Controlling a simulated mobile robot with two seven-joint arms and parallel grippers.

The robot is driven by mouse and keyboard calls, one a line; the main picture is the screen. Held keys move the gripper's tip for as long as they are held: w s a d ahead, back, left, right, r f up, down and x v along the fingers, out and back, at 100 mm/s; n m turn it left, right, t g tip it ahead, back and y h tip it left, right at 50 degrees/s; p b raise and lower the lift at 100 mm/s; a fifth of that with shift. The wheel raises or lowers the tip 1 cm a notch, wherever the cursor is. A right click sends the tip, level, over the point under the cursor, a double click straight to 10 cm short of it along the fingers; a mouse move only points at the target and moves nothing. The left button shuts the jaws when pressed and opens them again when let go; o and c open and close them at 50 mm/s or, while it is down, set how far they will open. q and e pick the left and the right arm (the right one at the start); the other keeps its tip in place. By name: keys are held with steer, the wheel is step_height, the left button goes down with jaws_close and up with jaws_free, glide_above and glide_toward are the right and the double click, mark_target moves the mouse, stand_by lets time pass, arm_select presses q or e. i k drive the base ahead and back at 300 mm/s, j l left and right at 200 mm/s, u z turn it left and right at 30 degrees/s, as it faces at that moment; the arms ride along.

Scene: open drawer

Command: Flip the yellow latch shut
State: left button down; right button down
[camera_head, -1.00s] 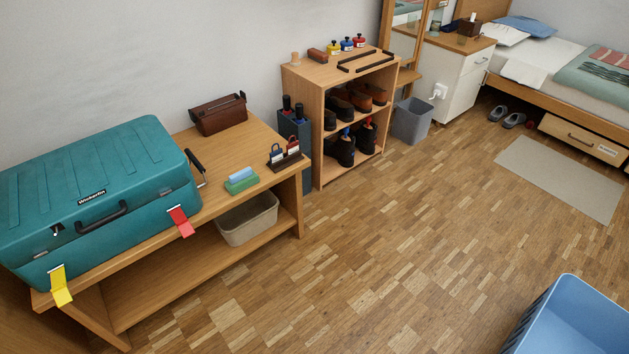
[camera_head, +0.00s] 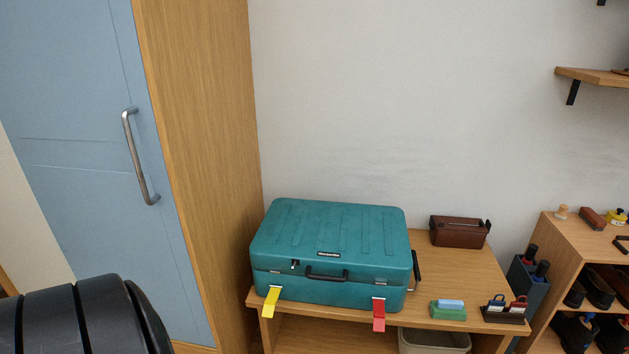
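The yellow latch (camera_head: 270,301) hangs down at the front left of the teal suitcase (camera_head: 335,233), flipped open below the lid seam. A matching red latch (camera_head: 379,315) hangs the same way at the front right. The suitcase lid is down, with a black handle (camera_head: 327,275) in the middle of its front. It lies on the left part of a wooden bench (camera_head: 465,268). A black rounded part of my own body shows at the lower left. Neither gripper is in view.
A tall wardrobe with a blue door (camera_head: 80,150) and metal handle (camera_head: 140,157) stands left of the bench. A shoe shelf (camera_head: 573,231) is at right.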

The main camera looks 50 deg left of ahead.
mark_target(269, 312)
steer(key=u, duration=1.95)
